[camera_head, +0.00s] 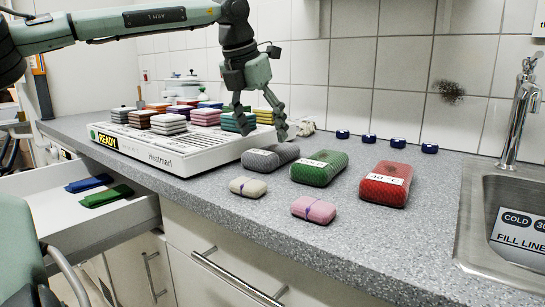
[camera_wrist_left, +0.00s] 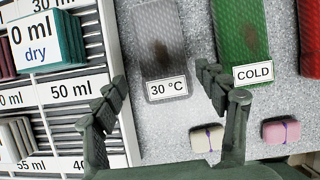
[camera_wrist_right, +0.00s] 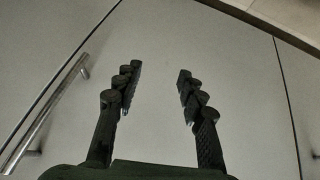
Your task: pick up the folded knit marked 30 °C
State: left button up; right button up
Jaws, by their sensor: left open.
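The grey folded knit (camera_head: 270,158) lies on the counter just right of the white heat mat. In the left wrist view the grey knit (camera_wrist_left: 163,55) has a label reading 30 °C and a dark stain. My left gripper (camera_head: 262,128) is open and empty above the counter, by the mat's right end. In the left wrist view its fingertips (camera_wrist_left: 162,84) frame the label end of the grey knit, apart from it. My right gripper (camera_wrist_right: 158,72) is open and empty, facing a cabinet door with a metal handle.
A green knit (camera_head: 319,168) labelled COLD and a red knit (camera_head: 386,184) lie to the right. Cream (camera_head: 248,187) and pink (camera_head: 313,209) bundles lie in front. The mat (camera_head: 190,158) holds several folded cloth stacks. A sink (camera_head: 500,210) is at the right.

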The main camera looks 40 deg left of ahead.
aim_at(268, 150)
pick_arm(q)
jog(key=x, duration=0.4)
jog(key=shift+w+d+f, duration=0.15)
jog(key=shift+f, duration=0.2)
jog(key=c, duration=0.8)
